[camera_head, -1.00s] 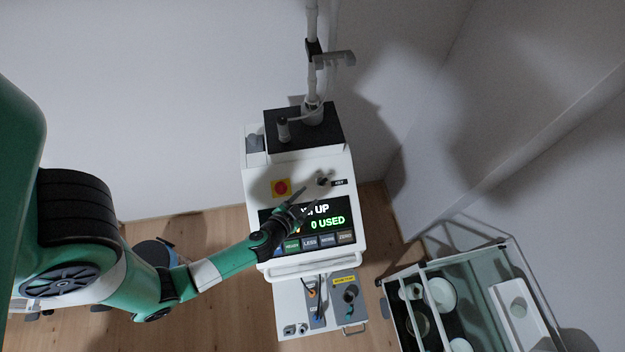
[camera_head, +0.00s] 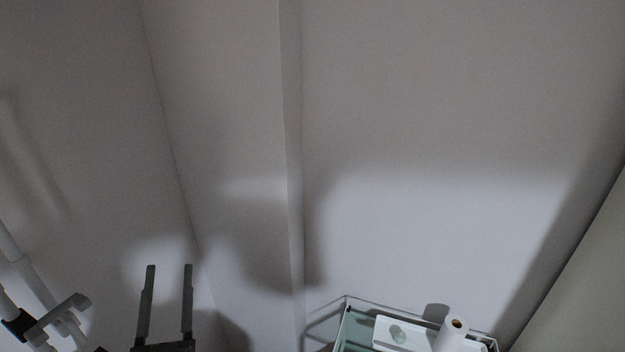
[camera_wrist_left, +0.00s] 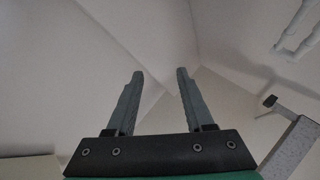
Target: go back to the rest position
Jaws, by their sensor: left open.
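My left gripper (camera_head: 169,268) stands at the bottom left of the head view, its two dark fingers pointing up and apart with nothing between them. In the left wrist view its fingers (camera_wrist_left: 159,74) are also spread and empty, with pale wall and ceiling surfaces behind them. The gripper touches nothing that I can see. My right gripper is in neither view. The control unit is out of the head view now.
A grey-white pole with a bracket (camera_head: 58,318) stands at the lower left, left of the gripper. A glass-topped trolley (camera_head: 357,330) with a white tray and a white roll (camera_head: 451,335) is at the bottom right. Bare walls fill the rest.

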